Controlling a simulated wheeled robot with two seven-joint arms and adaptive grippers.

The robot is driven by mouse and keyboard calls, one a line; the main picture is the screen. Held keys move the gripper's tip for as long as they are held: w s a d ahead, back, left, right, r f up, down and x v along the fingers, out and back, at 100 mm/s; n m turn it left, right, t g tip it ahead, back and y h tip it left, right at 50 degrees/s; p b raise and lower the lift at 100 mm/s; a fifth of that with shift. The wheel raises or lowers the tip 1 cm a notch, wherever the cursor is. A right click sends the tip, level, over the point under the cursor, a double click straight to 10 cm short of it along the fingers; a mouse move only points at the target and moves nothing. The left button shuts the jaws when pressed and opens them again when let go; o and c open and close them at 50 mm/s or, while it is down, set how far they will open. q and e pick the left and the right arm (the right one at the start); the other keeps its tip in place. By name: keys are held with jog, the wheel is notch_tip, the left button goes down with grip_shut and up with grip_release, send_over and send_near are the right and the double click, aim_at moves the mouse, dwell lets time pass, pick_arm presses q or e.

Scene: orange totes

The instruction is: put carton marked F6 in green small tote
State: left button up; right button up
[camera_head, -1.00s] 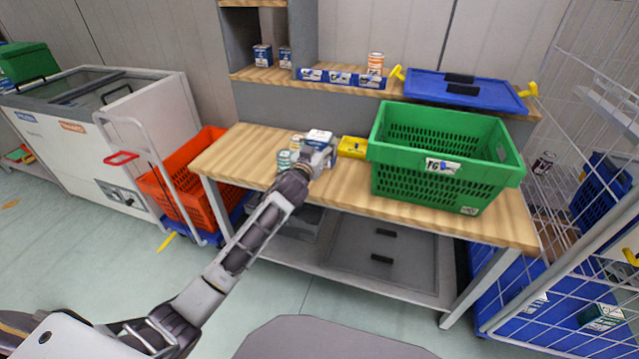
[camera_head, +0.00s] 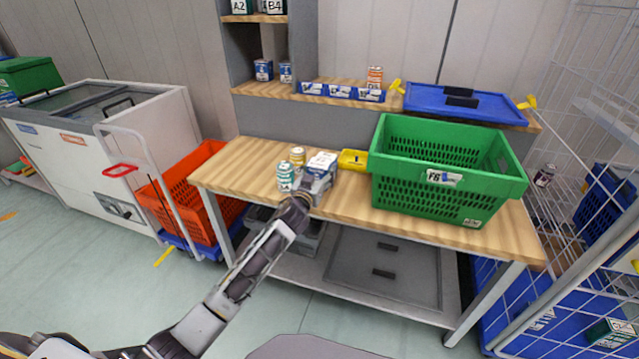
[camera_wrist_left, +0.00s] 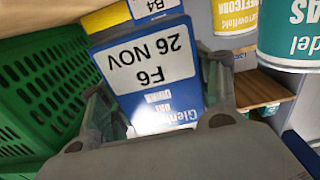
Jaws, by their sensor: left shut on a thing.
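My left gripper (camera_head: 316,182) is at the table (camera_head: 238,157), shut on a white and blue carton (camera_head: 322,163). In the left wrist view, the carton (camera_wrist_left: 158,75) shows the label F6 and 26 NOV between the two fingers (camera_wrist_left: 160,108). I cannot tell whether it touches the tabletop. The green tote (camera_head: 400,201) stands on the table to the right of the carton; its wall (camera_wrist_left: 35,100) shows at the left of the wrist view. My right gripper is not in view.
A teal can (camera_head: 284,178) and a yellow can (camera_head: 297,157) stand left of the carton. A small yellow bin (camera_head: 353,160) sits between carton and tote. Another label, B4 (camera_wrist_left: 153,6), shows beyond the carton.

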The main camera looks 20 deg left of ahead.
pick_arm(q)
jog(key=shift+f, duration=0.1)
jog(key=shift+f, duration=0.55)
jog(key=shift+f+b, duration=0.45)
jog(key=shift+f, duration=0.85)
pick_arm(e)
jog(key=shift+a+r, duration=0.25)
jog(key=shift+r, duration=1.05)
pick_arm(q)
jog(key=shift+f, duration=0.2)
jog(key=o, duration=1.2)
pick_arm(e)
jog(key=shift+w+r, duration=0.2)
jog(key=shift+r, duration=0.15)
pick_arm(q)
jog(key=shift+b, duration=0.3)
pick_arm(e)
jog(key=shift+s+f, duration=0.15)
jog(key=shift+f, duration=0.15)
